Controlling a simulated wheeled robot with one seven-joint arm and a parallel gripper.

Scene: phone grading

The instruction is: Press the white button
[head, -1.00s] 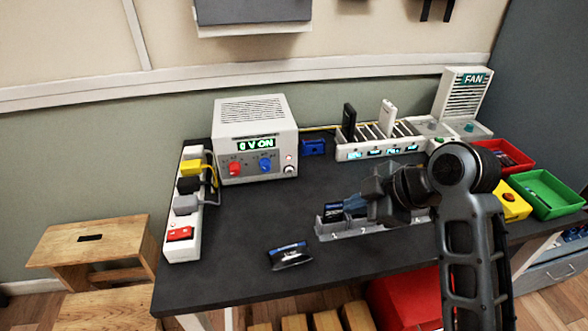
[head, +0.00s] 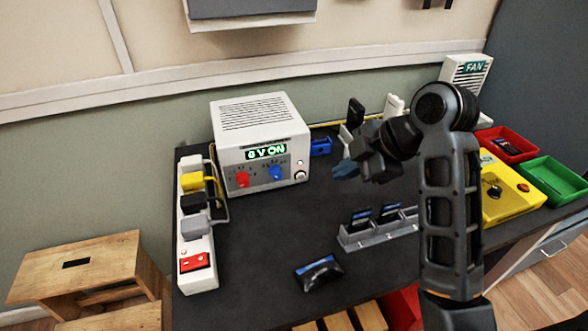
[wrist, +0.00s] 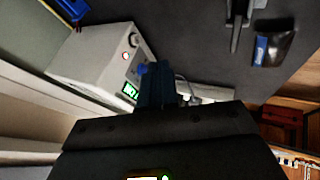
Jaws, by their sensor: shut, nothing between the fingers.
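The power supply is a white box (head: 255,118) at the back of the table, with a lit green display reading about "0 V ON". Its white button (head: 300,175) is at the front panel's lower right, below a small red light (head: 300,163). In the wrist view the box (wrist: 95,50) is tilted and the white button (wrist: 133,41) shows beside the red light. My gripper (head: 344,170) is shut and empty, raised right of the button and apart from it in the head view. Its blue fingers (wrist: 156,84) cover part of the panel in the wrist view.
A power strip (head: 197,270) with plugs and a red switch stands left. A grey rack (head: 375,235) with dark modules and a loose dark device (head: 318,272) lie in front. Red (head: 508,158) and green (head: 552,196) trays and a yellow box (head: 505,205) are right.

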